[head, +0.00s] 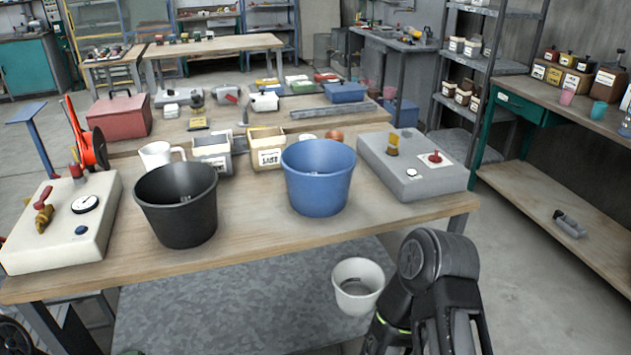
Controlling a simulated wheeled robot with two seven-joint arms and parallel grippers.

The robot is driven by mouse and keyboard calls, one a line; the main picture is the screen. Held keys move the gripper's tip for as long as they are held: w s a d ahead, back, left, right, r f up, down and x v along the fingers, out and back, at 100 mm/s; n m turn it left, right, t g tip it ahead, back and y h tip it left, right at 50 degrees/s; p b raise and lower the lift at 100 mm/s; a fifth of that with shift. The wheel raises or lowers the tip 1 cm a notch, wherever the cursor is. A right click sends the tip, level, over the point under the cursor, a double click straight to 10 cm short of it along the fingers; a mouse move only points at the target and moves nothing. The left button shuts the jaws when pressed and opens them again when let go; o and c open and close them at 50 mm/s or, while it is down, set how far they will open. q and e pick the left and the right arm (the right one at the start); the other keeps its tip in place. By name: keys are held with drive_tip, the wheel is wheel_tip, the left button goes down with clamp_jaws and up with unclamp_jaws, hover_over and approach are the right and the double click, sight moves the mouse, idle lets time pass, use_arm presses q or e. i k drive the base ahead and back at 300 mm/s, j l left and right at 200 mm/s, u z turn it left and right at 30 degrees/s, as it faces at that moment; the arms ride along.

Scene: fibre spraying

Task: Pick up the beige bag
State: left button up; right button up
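A beige, bag-like container with a dark-lettered label (266,148) stands upright on the wooden table, just behind and left of the blue bucket (318,178). Its top looks open, and I cannot tell for sure whether it is a bag or a box. The blue bucket stands close in front of its right side. My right arm shows as a dark bent joint at the bottom right, in front of the table, well away from the beige container. Its fingertips are not in view. My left gripper is not in view.
A black bucket (177,203) stands front left on the table. A grey-white box (212,154) and white mug (160,156) stand left of the beige container. Control boxes sit at the left (62,222) and right (411,164). A white bucket (357,287) is below the table edge.

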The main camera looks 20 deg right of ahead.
sight(267, 145)
drive_tip(key=i+l+u, duration=0.35)
drive_tip(key=l, duration=0.55)
drive_tip(key=l+u, duration=0.35)
drive_tip(key=l, duration=0.5)
drive_tip(key=l+u, duration=0.4)
drive_tip(key=l, duration=0.55)
